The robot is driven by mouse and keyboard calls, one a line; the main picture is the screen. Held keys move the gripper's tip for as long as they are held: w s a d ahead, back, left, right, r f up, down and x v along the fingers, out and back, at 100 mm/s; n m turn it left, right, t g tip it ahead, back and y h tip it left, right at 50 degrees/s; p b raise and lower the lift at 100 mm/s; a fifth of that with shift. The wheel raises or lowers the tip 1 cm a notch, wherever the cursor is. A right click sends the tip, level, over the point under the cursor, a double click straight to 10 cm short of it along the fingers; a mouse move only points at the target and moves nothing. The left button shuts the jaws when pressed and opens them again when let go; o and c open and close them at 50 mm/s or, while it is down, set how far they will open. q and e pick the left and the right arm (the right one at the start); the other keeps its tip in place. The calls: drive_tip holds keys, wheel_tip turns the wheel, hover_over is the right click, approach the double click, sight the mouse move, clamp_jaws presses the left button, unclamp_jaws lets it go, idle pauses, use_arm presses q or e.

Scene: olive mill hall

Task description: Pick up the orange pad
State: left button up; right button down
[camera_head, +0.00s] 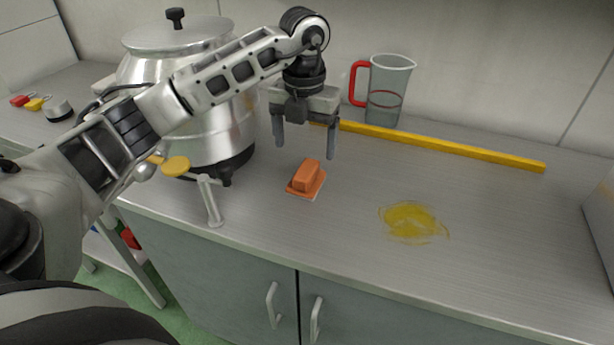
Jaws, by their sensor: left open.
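The orange pad (307,176) lies on the grey metal counter, near the middle of the head view. It has a flat base with a raised orange block on top. My left gripper (305,147) points down above and slightly behind the pad in the picture. Its two fingers are apart with nothing between them, and it does not appear to touch the pad. My right gripper is not in view.
A yellow smear (412,222) marks the counter (490,230) to the right. A yellow bar (440,146) and a red-handled jug (388,90) stand behind. A large metal vessel (215,130) with a tap (209,200) is left of the pad. Cabinet doors are below the counter's front edge.

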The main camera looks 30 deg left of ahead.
sight(306, 169)
use_arm(q)
wheel_tip(306, 169, down, 8)
drive_tip(key=shift+w+d+f+p, duration=0.1)
drive_tip(key=shift+w+f+p, duration=0.05)
drive_tip(key=shift+p, duration=0.4)
drive_tip(key=c, duration=1.1)
